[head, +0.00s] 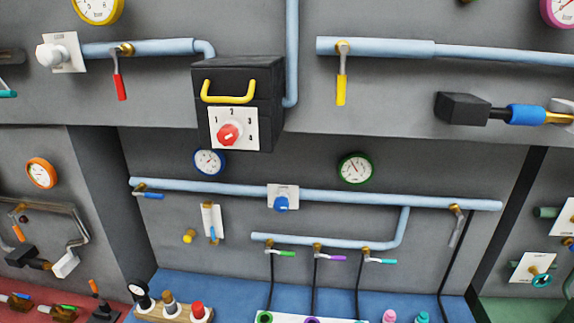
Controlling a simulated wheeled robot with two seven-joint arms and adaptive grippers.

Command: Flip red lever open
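The red lever (120,87) hangs straight down from a brass valve (124,49) on the upper left light-blue pipe (158,47). Its handle is roughly at right angles to the pipe, with a grey metal upper part and a red lower end. Nothing touches it. Neither of my grippers is in the head view.
A black box (265,75) with a yellow handle (228,98) and a red dial (228,134) juts out right of the lever. A white knob (52,54) is at the pipe's left end. A yellow lever (341,89) hangs farther right. Wall below the red lever is clear.

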